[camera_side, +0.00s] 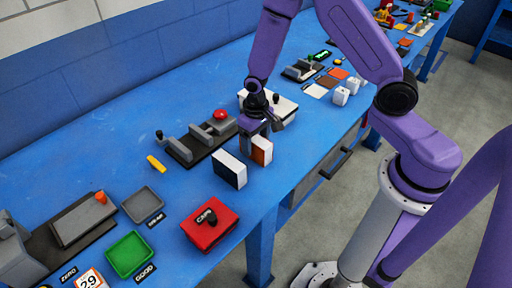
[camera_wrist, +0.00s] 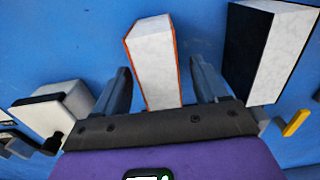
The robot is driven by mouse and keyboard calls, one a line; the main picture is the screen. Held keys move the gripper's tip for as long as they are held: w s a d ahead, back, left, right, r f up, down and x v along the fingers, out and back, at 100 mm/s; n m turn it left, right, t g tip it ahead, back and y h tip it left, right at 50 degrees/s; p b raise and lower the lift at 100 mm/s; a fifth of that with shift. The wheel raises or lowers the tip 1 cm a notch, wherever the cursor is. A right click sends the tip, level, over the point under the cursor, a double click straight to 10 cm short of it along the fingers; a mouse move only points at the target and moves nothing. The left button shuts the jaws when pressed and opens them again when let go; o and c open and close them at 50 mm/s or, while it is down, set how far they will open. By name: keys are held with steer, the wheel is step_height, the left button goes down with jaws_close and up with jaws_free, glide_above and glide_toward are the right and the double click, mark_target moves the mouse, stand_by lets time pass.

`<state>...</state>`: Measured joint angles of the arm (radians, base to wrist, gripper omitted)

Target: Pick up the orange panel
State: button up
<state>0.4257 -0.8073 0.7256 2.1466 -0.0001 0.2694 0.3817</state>
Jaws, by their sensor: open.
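The orange panel (camera_side: 261,150) is a small upright block with a white core and an orange face. It stands on the blue bench near its front edge. In the wrist view the orange panel (camera_wrist: 156,62) shows its white side with orange edges, between my two fingers. My gripper (camera_side: 257,128) is right above and around it, fingers pointing down. In the wrist view my gripper (camera_wrist: 160,85) is open, with a gap visible on each side of the panel. A black-faced white panel (camera_side: 229,169) stands beside it; it also shows in the wrist view (camera_wrist: 272,50).
A grey fixture with a red button (camera_side: 220,115) stands behind the panels. A white box with a black knob (camera_side: 281,107) is close behind my gripper. A yellow piece (camera_side: 156,164), a red CAPS box (camera_side: 209,223) and a green tray (camera_side: 130,254) lie to the left.

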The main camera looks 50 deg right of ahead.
steer(key=c, duration=1.1)
steer(key=shift+r, duration=0.2)
